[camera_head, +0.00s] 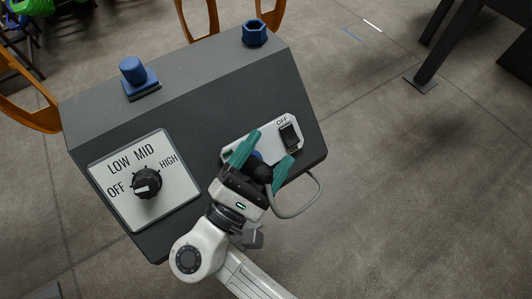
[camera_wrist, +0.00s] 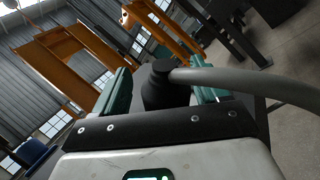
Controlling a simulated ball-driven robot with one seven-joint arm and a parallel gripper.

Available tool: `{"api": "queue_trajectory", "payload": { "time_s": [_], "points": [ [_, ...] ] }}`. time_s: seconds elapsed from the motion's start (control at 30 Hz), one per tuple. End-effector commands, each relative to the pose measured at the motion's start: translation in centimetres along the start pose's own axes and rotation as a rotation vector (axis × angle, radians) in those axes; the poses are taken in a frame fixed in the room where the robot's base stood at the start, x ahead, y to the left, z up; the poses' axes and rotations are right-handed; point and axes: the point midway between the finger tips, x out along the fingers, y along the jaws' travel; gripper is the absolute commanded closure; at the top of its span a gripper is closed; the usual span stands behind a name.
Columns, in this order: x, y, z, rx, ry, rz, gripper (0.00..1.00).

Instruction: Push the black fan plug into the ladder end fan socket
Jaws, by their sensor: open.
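The black plug (camera_head: 262,173), with a grey cable (camera_head: 309,197) looping off to the right, is at the white switch plate (camera_head: 235,156) on the console's sloped front. A bit of blue, perhaps the socket, shows just beyond the plug; how deep the plug sits is hidden. My gripper (camera_head: 265,158) is open, its teal fingers on either side of the plug. In the wrist view the plug (camera_wrist: 164,90) stands between the two fingers, and its cable (camera_wrist: 235,80) runs right over the right finger. No firm grip shows.
The dark grey console (camera_head: 195,92) carries a LOW/MID/HIGH dial (camera_head: 147,183) at left, a black OFF switch (camera_head: 290,137) right of the plug, and a blue square-based knob (camera_head: 137,77) and blue hexagonal piece (camera_head: 254,33) on top. Open floor (camera_head: 430,190) lies right.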

Motion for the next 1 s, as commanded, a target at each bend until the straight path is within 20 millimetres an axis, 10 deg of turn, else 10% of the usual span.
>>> {"api": "queue_trajectory", "payload": {
  "time_s": [0.27,1.0],
  "points": [
    [-0.7,0.0,-0.1,0.0,0.002,0.002,0.27],
    [-10.8,0.0,0.0,0.0,0.0,0.0,0.27]
  ]
}}
